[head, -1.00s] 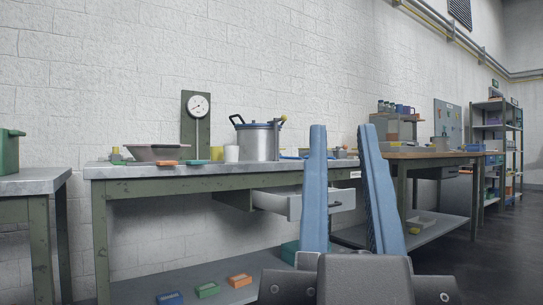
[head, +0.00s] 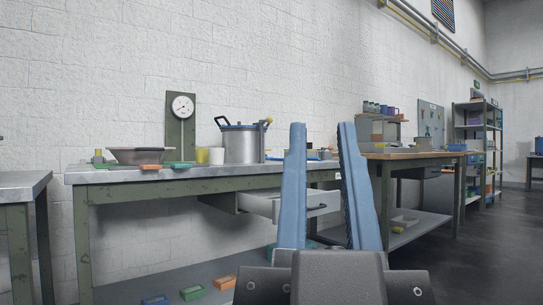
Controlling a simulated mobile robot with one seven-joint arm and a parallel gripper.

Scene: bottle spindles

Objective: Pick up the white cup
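The white cup (head: 216,156) stands upright on the grey-topped workbench (head: 130,174). It is between a yellow cup (head: 202,155) on its left and a large metal pot (head: 242,146) on its right. My gripper (head: 321,128) is in the foreground, with two long blue fingers pointing up and spread apart. It is open with nothing between the fingers. It appears to the right of the cup in the picture and well apart from it.
A dial gauge (head: 182,107) stands behind. An open drawer (head: 275,206) juts out below the bench top. Another bench (head: 25,181) is at left. Dark floor is free at right.

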